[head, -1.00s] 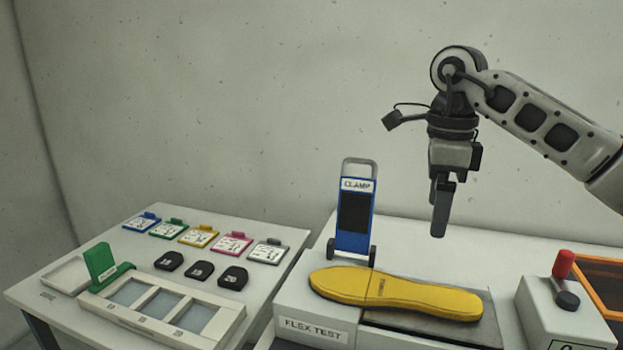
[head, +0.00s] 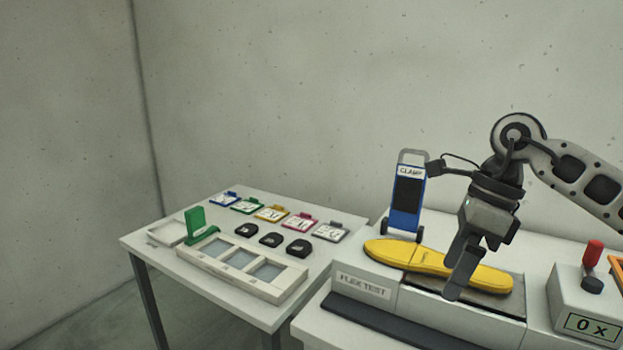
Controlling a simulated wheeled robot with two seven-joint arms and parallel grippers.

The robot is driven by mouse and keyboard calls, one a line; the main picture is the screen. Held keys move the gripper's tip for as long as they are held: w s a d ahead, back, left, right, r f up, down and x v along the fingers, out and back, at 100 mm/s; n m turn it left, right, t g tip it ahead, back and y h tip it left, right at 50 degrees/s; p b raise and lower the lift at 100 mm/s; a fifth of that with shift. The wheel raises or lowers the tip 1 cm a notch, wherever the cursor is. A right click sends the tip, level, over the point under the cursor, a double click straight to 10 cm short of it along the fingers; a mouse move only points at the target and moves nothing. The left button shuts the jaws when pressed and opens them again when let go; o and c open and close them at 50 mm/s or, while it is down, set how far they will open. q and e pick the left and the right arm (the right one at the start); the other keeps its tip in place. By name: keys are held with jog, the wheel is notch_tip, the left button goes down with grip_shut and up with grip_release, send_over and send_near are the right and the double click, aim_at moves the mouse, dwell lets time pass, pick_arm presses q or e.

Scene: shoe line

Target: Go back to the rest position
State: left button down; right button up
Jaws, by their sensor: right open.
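My right gripper (head: 458,272) comes in from the right and hangs tilted in front of the yellow insole, hiding part of it. Its fingers are open, and I see nothing held between them. The yellow insole (head: 395,252) lies across the flex test machine (head: 345,284). The blue clamp lever (head: 406,205) stands upright behind the insole. My left gripper is not in view.
A table (head: 214,277) on the left holds a row of coloured tags (head: 271,214), several black numbered blocks (head: 271,239), a compartment tray (head: 290,284) and a green stand (head: 196,225). A control box (head: 590,312) with a red-tipped lever (head: 593,252) reads "0 X" at the right.

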jog(key=s+a+f+m+t+y, duration=0.1)
jog(key=s+a+m+y, duration=0.1)
jog(key=a+m+y, duration=0.35)
jog(key=s+a+f+m+t+y, duration=0.1)
jog(key=s+a+m+y, duration=0.1)
jog(key=a+y, duration=0.55)
jog(key=s+a+f+m+t+y, duration=0.1)
jog(key=s+a+f+m+y, duration=0.2)
jog(key=a, duration=0.6)
jog(key=w+d+f+m+t+h, duration=0.1)
jog(key=d+f+m+t+h, duration=0.5)
jog(key=m, duration=0.7)
jog(key=d+f+m+t+h, duration=0.45)
jog(key=f+m+t, duration=0.35)
jog(key=m, duration=0.6)
jog(key=s+d+f+m+g+h, duration=0.2)
jog(key=s+f+m+g+h, duration=0.1)
jog(key=s+f, duration=0.3)
jog(key=s+d+f+m+g+h, duration=0.3)
jog(key=s+f+m, duration=0.2)
jog(key=s+f, duration=0.2)
jog(key=shift+d+f+m, duration=0.35)
jog(key=shift+f, duration=0.55)
